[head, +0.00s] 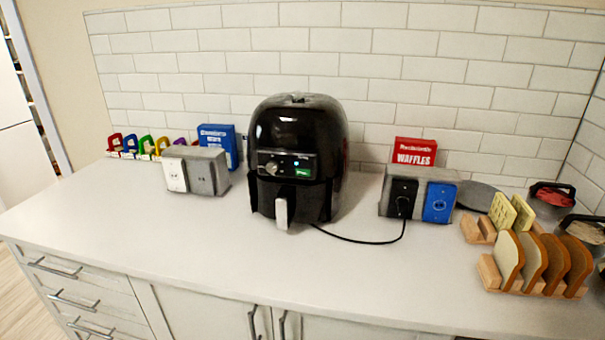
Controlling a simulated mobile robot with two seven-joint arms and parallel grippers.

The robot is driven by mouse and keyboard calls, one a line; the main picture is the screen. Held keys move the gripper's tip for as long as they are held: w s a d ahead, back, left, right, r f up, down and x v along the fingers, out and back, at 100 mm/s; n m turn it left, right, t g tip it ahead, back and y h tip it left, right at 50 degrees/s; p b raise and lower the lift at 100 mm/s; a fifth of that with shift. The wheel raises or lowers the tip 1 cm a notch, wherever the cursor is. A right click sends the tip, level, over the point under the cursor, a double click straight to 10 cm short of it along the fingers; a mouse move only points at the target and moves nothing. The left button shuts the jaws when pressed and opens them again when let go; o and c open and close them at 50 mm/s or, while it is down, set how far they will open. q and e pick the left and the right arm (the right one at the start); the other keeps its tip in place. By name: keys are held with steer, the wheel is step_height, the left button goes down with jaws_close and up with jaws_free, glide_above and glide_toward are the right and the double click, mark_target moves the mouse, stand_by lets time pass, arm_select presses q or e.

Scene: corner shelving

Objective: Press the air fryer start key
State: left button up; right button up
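The black air fryer (296,135) stands upright on the white counter against the tiled wall, near the middle of the head view. Its front panel carries a round silver knob (271,168), a small lit blue spot (297,163) and a green key (302,173). Which of these is the start key cannot be read at this size. A light grey drawer handle (281,213) points down at the front. Neither of my grippers is in the head view, and nothing touches the fryer.
A grey outlet block (208,172) stands left of the fryer. Another with black and blue outlets (438,203) stands right, with the black cord (352,240) running to it. Toast racks (540,262) stand far right. The counter front (220,260) is clear.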

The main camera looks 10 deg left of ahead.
arm_select(q)
jaws_close()
stand_by(1.4)
